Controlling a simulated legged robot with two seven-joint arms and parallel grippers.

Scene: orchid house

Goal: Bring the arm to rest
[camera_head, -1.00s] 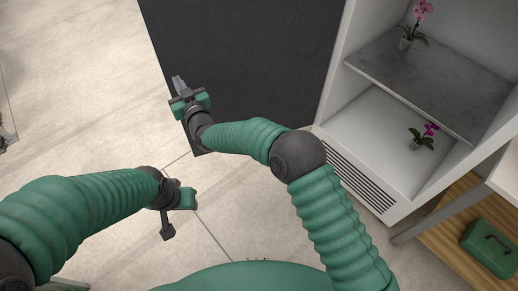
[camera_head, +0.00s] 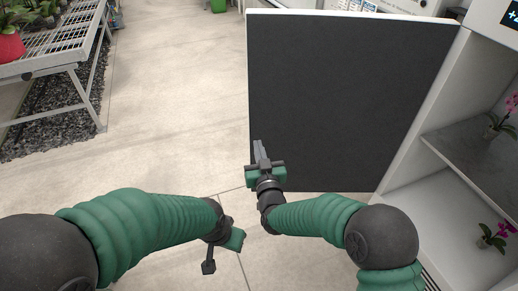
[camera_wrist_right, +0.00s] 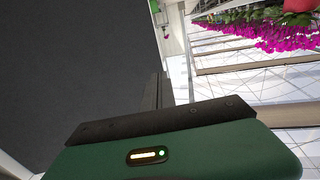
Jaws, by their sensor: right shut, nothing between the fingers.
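My right gripper (camera_head: 260,150) is in the middle of the head view, its fingers together and empty, pointing away from me. It is in front of the lower left part of an open dark door panel (camera_head: 345,100); I cannot tell whether it touches. In the right wrist view its fingers (camera_wrist_right: 158,90) show as a narrow dark strip beside the dark panel. My left gripper (camera_head: 222,245) hangs low at the left arm's end, over the pale floor. Its fingers are not clear.
A white cabinet (camera_head: 400,185) with a grey shelf (camera_head: 470,150) stands at the right, holding pink orchids (camera_head: 495,238). A metal mesh bench (camera_head: 50,55) with potted plants stands at the upper left. The tiled floor (camera_head: 180,110) between is clear.

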